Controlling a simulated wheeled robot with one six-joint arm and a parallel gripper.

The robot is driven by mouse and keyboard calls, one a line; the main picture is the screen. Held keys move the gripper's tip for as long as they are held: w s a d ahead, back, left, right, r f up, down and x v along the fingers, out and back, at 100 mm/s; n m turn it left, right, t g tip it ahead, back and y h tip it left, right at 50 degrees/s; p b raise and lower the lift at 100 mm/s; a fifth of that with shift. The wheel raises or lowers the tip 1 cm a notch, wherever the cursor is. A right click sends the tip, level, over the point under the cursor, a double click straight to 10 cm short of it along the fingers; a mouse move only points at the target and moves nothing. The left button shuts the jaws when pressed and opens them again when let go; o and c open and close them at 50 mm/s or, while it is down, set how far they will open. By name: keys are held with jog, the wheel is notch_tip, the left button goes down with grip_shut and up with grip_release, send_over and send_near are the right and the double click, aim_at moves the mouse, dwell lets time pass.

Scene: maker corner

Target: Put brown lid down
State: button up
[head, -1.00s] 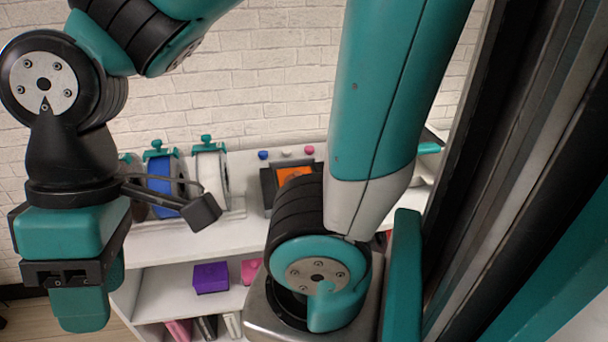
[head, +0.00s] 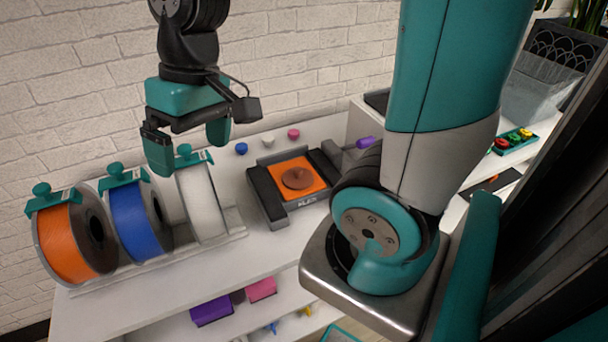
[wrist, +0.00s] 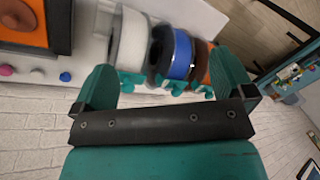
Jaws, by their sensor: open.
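The brown lid (head: 298,178) is a small round disc with a raised middle. It lies on the orange pad (head: 282,170) of a dark grey device (head: 266,196) on the white shelf top. Part of it also shows at the upper left corner of the wrist view (wrist: 18,14). My gripper (head: 190,148) is open and empty. It is in the air to the left of the lid, above the spools and apart from them. In the wrist view, nothing is between the spread fingers of my gripper (wrist: 165,65).
Orange (head: 68,242), blue (head: 132,218) and white (head: 203,202) spools stand in a rack on the left. Small blue (head: 241,148), white (head: 268,139) and pink (head: 293,134) pieces sit behind the device. Purple (head: 211,310) and pink (head: 261,289) boxes are on the lower shelf.

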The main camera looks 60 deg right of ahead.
jog(key=w+d+f+m+h+b, duration=0.1)
jog(key=w+d+f+m, duration=0.15)
jog(key=d, duration=0.45)
jog(key=w+d+f+m, duration=0.2)
jog(key=d+m, duration=0.2)
jog(key=d, duration=0.3)
jog(key=m+g, duration=0.1)
jog(key=m, duration=0.5)
send_near(297, 169)
jog(key=shift+h, duration=0.3)
jog(key=f, duration=0.2)
jog(key=a+f, duration=0.1)
jog(key=f, duration=0.1)
jog(key=shift+f, duration=0.4)
jog(key=shift+s+a+f, duration=0.1)
jog(key=shift+f, duration=1.4)
jog(key=shift+s+a+f, duration=0.1)
jog(key=shift+a+f, duration=0.05)
jog(key=shift+f, duration=1.4)
jog(key=c, duration=0.8)
jog(key=shift+o, duration=0.2)
jog(key=shift+r, duration=0.1)
